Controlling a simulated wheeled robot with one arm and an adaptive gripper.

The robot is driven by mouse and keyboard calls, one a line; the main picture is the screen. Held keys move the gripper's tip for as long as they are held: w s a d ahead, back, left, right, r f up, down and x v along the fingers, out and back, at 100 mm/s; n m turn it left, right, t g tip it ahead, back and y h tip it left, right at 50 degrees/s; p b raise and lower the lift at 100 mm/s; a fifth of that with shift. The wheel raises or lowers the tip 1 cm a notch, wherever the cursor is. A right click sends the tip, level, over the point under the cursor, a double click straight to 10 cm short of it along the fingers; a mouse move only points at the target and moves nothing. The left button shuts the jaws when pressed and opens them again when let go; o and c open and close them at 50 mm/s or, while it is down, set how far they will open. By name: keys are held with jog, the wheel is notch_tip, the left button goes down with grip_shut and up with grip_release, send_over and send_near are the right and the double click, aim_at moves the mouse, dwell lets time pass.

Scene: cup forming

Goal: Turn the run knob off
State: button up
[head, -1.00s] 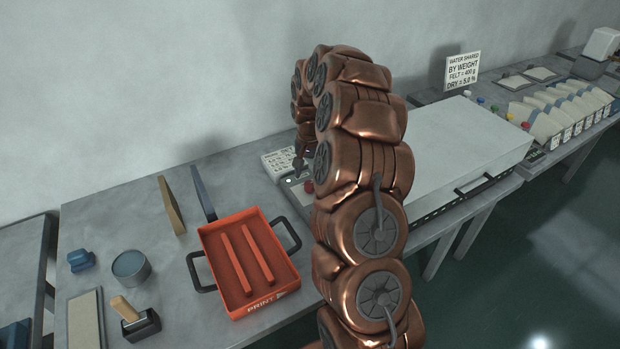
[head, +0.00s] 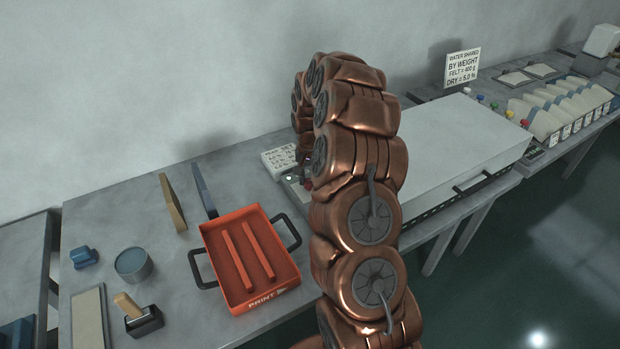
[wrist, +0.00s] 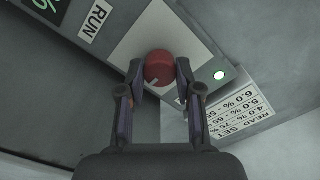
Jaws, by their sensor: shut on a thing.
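The run knob (wrist: 159,66) is red and round with a pale pointer mark. In the wrist view it sits on a light square plate, near a label reading RUN (wrist: 97,20). My gripper (wrist: 158,74) has one finger on each side of the knob and is shut on it.
A white box-like machine (head: 455,135) stands right of my arm. A card (head: 278,160) with printed settings is behind the panel. An orange tray (head: 228,252) with black handles lies on the table to the left. A sign (head: 462,67) stands farther back.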

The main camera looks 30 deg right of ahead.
grip_shut()
jog(key=shift+f+b, duration=0.1)
jog(key=shift+b, duration=0.3)
jog(key=shift+f+n+b, duration=0.15)
jog(key=shift+n+b, duration=0.85)
jog(key=shift+b, duration=0.15)
jog(key=n+b, duration=0.2)
jog(key=shift+n+b, duration=0.3)
jog(key=shift+b, duration=0.1)
jog(key=n+b, duration=0.2)
jog(key=n, duration=0.1)
jog(key=shift+n+b, duration=0.3)
jog(key=shift+n, duration=0.1)
jog(key=n+b, duration=0.2)
jog(key=n, duration=0.2)
jog(key=shift+r+n+b, duration=0.15)
jog(key=shift+n+b, duration=0.05)
jog(key=shift+n, duration=1.2)
jog(key=shift+r+n+b, duration=0.1)
jog(key=shift+n+b, duration=0.05)
jog(key=shift+n, duration=1.25)
